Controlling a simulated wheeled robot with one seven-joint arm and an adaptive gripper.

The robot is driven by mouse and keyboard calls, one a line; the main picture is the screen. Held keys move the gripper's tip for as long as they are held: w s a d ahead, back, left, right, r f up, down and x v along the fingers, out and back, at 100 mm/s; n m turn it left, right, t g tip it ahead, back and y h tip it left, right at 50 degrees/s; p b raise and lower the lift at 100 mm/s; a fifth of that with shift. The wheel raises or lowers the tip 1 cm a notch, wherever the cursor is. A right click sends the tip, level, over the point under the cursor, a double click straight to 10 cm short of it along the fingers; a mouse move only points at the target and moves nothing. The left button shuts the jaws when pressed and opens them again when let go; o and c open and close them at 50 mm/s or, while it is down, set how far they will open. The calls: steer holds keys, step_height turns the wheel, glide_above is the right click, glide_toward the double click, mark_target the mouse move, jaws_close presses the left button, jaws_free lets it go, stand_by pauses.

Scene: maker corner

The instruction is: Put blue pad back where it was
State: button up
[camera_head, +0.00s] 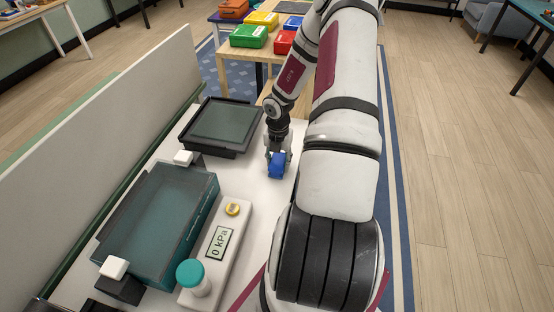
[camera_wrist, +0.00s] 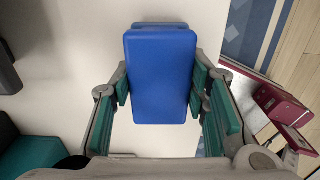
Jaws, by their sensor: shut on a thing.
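The blue pad (camera_wrist: 160,75) is a small rectangular block, held between the teal-padded fingers of my gripper (camera_wrist: 162,90) in the wrist view. In the head view the blue pad (camera_head: 277,165) shows at the end of my gripper (camera_head: 278,155), over the right part of the white table near its edge. My gripper is shut on the pad from both sides. Whether the pad touches the table is hard to tell.
A black tray (camera_head: 187,138) stands left of my gripper. A teal glassy box (camera_head: 150,225) and a white gauge unit reading 0 kPa (camera_head: 219,245) are nearer. A light panel (camera_head: 110,110) borders the left. Coloured boxes (camera_head: 249,36) sit on a wooden table behind.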

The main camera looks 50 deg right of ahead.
steer(key=o, duration=1.9)
steer(key=shift+r, duration=0.1)
steer(key=shift+r+p, duration=3.05)
steer(key=shift+r, duration=1.8)
steer(key=shift+r, duration=0.15)
